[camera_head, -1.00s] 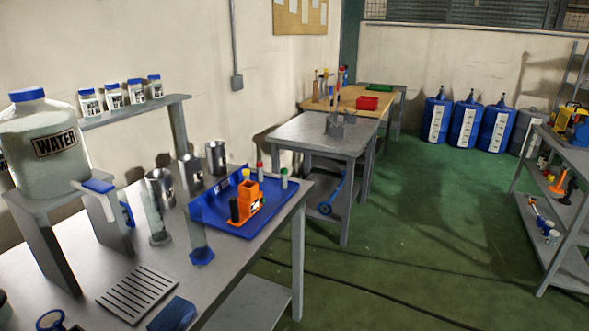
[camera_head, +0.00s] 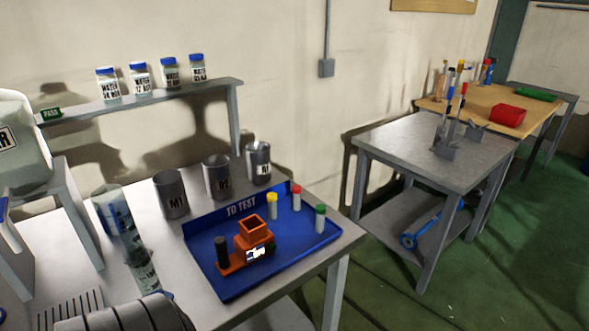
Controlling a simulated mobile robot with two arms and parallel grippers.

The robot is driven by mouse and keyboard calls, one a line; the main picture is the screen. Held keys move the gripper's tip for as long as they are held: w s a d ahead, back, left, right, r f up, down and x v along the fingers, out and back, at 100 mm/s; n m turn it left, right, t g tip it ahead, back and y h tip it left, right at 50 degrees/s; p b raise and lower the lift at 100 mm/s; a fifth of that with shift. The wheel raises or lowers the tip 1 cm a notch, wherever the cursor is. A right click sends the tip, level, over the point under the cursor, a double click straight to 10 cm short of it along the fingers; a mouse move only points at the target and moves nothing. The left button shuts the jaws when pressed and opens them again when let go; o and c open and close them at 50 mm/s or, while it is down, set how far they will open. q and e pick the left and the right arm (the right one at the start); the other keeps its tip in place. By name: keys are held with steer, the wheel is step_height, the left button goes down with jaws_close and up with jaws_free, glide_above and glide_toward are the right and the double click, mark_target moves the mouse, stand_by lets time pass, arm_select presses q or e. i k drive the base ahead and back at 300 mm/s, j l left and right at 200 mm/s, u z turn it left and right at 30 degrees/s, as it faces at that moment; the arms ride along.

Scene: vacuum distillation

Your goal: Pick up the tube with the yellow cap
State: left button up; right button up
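The tube with the yellow cap (camera_head: 272,207) stands upright in the blue "TO TEST" tray (camera_head: 222,286), towards its back edge. It stands just behind the orange device (camera_head: 232,263) and to the left of the tube with the red cap (camera_head: 296,200). The tube with the green cap (camera_head: 320,220) stands further right in the same tray. The three tubes are apart from each other. Neither of my grippers is in view.
Metal cups M1 (camera_head: 171,196), R2 (camera_head: 217,178) and another (camera_head: 258,164) stand behind the tray. A raised shelf (camera_head: 160,98) holds several jars. A second grey table (camera_head: 400,145) is at right.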

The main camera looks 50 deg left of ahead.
mark_target(271, 197)
steer(key=i+u, duration=0.35)
steer(key=i+l+u, duration=0.15)
steer(key=u, duration=0.25)
steer(key=i+l+u, duration=0.35)
steer(key=k+j, duration=0.05)
steer(key=j, duration=0.05)
